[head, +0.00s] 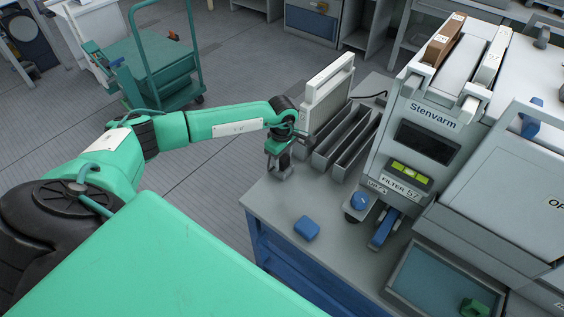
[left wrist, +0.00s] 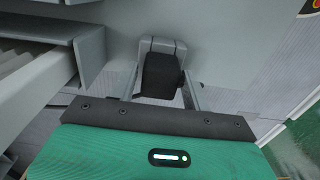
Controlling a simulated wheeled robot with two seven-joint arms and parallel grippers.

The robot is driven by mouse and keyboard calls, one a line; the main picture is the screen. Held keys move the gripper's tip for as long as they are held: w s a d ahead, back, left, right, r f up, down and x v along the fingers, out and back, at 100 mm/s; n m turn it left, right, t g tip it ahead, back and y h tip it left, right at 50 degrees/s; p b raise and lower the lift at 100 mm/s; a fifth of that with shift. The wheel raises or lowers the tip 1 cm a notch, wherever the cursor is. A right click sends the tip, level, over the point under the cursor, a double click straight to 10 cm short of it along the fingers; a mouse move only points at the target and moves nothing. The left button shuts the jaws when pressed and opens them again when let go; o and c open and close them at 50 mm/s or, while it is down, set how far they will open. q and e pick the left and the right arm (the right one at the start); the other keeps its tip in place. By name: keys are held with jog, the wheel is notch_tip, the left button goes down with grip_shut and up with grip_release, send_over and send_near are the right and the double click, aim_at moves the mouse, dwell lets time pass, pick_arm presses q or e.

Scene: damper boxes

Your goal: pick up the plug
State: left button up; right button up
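A small blue block (head: 306,228) lies on the grey bench top near its front-left edge; it may be the plug, but its shape does not make this certain. My left gripper (head: 282,170) points down above the left corner of the bench, up and left of the blue block and apart from it. My right gripper is out of view.
A grey slotted rack (head: 345,140) and a white panel (head: 327,95) stand just behind the left gripper. The Stenvarm machine (head: 432,112) with a blue knob (head: 360,201) and blue lever (head: 383,230) stands right. A tray (head: 418,270) holds a green piece (head: 474,307).

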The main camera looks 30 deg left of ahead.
pick_arm(q)
grip_shut()
